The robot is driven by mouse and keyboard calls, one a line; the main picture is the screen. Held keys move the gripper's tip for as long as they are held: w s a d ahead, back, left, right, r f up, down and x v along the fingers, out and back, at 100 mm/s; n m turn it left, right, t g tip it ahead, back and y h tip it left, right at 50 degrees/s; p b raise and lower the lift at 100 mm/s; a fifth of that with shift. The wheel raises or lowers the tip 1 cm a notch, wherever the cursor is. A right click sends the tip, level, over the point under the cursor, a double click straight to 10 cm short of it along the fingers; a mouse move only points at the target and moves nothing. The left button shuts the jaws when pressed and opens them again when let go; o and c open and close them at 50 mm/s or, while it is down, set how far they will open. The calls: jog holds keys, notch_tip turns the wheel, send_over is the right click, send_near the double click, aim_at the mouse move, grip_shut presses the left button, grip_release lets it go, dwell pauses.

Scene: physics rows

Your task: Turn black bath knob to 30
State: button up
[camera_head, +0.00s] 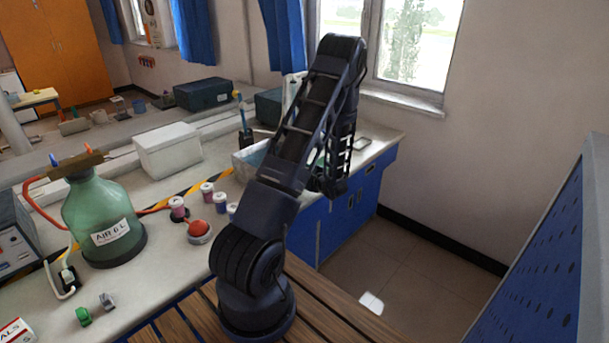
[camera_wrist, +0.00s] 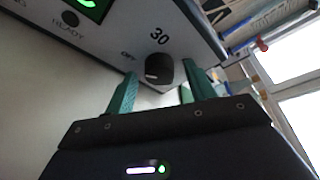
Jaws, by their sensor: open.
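The black bath knob (camera_wrist: 159,70) is on the front of a light-coloured panel (camera_wrist: 100,55) in the wrist view. The mark "30" is printed above it and "OFF" to its upper left. A short pale pointer line shows on the knob's lower left face. My gripper (camera_wrist: 160,86) is open, with one green finger at each side of the knob. I cannot tell whether either finger touches it. In the head view my arm hides the knob and most of my gripper.
The panel also carries a lit green display (camera_wrist: 92,8) and a "READY" lamp (camera_wrist: 70,18). In the head view, a green bottle (camera_head: 100,215), small jars and a red button (camera_head: 198,228) stand on the bench left of my arm. Open floor (camera_head: 420,275) lies to the right.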

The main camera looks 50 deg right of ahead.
jog(key=c, duration=1)
jog(key=shift+o, duration=0.2)
jog(key=m+y, duration=0.1)
jog(key=m, duration=0.2)
jog(key=shift+d+g+y, duration=0.1)
jog(key=shift+g+y, duration=0.2)
jog(key=shift+y, duration=0.1)
jog(key=m+y, duration=0.1)
jog(key=m, duration=0.2)
jog(key=shift+d+y, duration=0.1)
jog(key=shift+y, duration=0.2)
jog(key=m+y, duration=0.1)
jog(key=m, duration=0.2)
jog(key=shift+d, duration=0.15)
jog(key=shift+m+y, duration=0.9)
jog(key=shift+m, duration=0.4)
